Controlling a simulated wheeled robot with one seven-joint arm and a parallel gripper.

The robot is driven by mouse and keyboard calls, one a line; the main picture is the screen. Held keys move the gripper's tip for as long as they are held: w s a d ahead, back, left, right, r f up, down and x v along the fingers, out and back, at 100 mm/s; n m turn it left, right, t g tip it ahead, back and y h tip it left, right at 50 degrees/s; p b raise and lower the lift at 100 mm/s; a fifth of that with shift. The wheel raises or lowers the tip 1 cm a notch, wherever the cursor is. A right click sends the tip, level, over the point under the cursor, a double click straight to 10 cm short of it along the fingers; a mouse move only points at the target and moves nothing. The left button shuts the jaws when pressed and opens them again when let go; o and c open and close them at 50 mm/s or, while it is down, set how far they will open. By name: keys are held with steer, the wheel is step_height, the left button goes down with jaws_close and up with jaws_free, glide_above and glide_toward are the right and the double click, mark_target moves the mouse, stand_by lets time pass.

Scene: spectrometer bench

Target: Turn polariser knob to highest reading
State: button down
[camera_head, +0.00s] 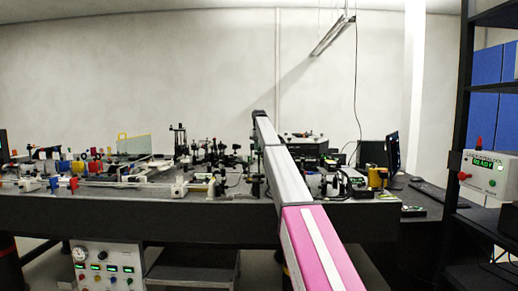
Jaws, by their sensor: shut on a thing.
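My arm reaches from the bottom middle to the crowded optical bench (150,213), its far end dark and raised above the bench top. I cannot make out my gripper; the arm and the dark parts around its far end hide it or blend with it. I cannot pick out the polariser knob among the small dark mounts. A white panel (108,257) below the bench front has a dial and several small green displays, too small to read.
Small optical mounts crowd the bench. A monitor (392,153) and a yellow item (377,177) stand right of my arm. A dark rack (462,150) at the right carries a box (484,172) showing green "READY" and a red button. A cable (356,80) hangs from above.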

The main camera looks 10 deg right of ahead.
stand_by(0.4)
steer(key=c, duration=1)
jaws_free()
steer(key=shift+c, duration=0.2)
